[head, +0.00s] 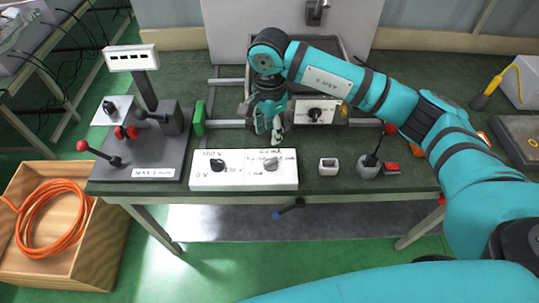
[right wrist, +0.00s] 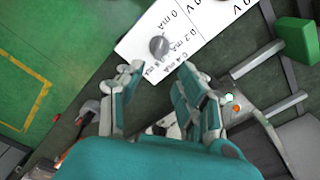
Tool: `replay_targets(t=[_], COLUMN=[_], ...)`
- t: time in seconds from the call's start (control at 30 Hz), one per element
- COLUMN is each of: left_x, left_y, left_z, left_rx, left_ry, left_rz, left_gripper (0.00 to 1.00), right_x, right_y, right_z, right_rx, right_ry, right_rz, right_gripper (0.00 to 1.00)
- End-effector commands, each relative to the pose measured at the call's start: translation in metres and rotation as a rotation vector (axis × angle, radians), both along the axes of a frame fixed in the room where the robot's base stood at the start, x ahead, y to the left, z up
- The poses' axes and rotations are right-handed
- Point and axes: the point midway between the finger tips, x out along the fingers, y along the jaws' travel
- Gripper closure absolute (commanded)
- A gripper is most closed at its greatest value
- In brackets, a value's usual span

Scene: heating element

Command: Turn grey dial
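The grey dial (head: 271,163) sits on the right half of a white control box (head: 243,183) at the table's front edge. A black dial (head: 218,166) is on the box's left half, with volt labels. In the right wrist view the grey dial (right wrist: 159,46) shows with mA labels around it. My right gripper (head: 274,136) points down just behind the box in the head view. In the right wrist view its fingers (right wrist: 160,78) are spread apart with nothing between them, and the dial lies beyond the tips. My left gripper is not in view.
A grey device with red knobs (head: 150,150) stands left of the box. A small white block (head: 328,167), a grey holder (head: 368,167) and a red block (head: 391,168) are on the right. Another white box (head: 315,117) with a black knob is behind. A crate with orange cable (head: 48,262) stands at left.

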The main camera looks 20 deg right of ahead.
Motion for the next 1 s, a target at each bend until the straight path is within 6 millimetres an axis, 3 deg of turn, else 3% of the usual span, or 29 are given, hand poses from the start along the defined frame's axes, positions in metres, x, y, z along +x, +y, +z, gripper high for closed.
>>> replay_targets(t=[0.3,0.5,0.7,1.0], left_x=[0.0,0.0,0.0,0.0], left_y=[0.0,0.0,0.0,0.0], left_z=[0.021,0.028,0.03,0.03], left_rx=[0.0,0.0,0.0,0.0], left_ry=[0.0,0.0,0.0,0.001], left_rz=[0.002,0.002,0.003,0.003], left_gripper=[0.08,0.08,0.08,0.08], right_x=[-0.002,-0.001,-0.001,0.0], right_y=[0.001,0.001,0.001,0.001], right_z=[-0.069,-0.102,-0.117,-0.119], right_rx=[0.001,0.003,0.003,0.003], right_ry=[0.007,0.004,0.002,0.001], right_rz=[-0.001,0.0,0.0,0.001], right_gripper=[0.63,0.63,0.63,0.65])
